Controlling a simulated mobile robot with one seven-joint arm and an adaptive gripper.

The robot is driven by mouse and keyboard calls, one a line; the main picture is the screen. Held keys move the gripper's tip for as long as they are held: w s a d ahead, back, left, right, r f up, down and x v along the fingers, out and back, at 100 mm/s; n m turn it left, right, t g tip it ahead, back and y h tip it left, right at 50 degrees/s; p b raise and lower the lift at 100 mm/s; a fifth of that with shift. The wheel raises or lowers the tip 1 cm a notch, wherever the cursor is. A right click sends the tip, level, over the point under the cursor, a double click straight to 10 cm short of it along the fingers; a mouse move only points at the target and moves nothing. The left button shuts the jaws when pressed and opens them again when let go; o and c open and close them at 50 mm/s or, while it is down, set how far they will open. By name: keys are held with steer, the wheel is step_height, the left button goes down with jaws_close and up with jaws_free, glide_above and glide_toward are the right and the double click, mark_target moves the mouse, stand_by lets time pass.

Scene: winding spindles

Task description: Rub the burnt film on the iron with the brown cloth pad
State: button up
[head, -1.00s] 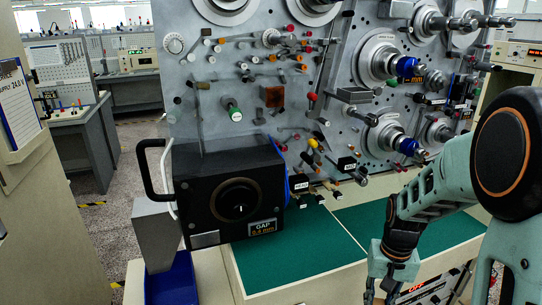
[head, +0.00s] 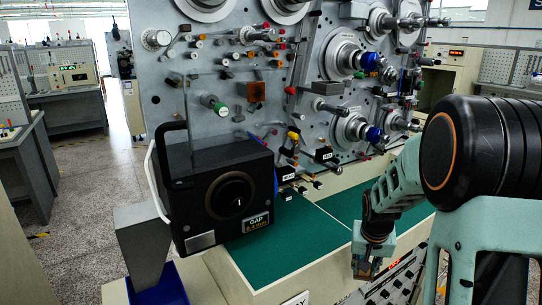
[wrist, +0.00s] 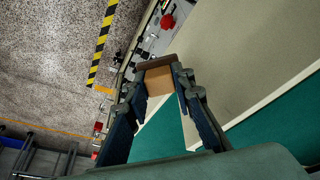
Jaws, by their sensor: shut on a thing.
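The brown cloth pad (wrist: 159,82) is between the fingertips of my gripper (wrist: 158,72) in the wrist view, with a darker brown edge at its far end. In the head view the gripper (head: 366,264) hangs at the lower right, in front of the pale cabinet front, and the pad shows as a small brown patch. The gripper is shut on the pad and clear of the machine. I cannot pick out the iron or any burnt film for certain in either view.
A black box with a dial and a "GAP" label (head: 228,197) stands left on the green worktop (head: 290,236). A grey tapered piece in a blue holder (head: 160,288) is beside it. Behind rises a panel with spindles and knobs (head: 349,62). Much of the green top is bare.

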steer(key=w+d+t+b, duration=0.1)
steer(key=w+d+t, duration=0.15)
steer(key=d, duration=0.25)
steer(key=w+a+r+n+t+p, duration=0.1)
steer(key=w+a+r+t, duration=0.3)
steer(key=r, duration=0.5)
steer(key=w+a+r+t+p, duration=0.1)
steer(key=w+a+r+t, duration=0.1)
steer(key=w+r, duration=0.6)
steer(key=s+a+r+n+t+y+p, duration=0.1)
steer(key=s+a+r+n+y, duration=0.1)
steer(key=a+r, duration=0.6)
steer(key=s+a+r+n+t+y+p, duration=0.1)
steer(key=s+a+r+n+y, duration=0.1)
steer(key=a+r+y, duration=0.3)
steer(key=s+a+r+n+t+y+p, duration=0.1)
steer(key=a+r+n+y, duration=0.3)
steer(key=a+r, duration=0.6)
step_height(320, 180, up, 3)
steer(key=shift+s+a+r+n, duration=0.1)
steer(key=shift+s+a+n, duration=0.2)
steer(key=shift+s, duration=0.55)
steer(key=shift+w, duration=0.1)
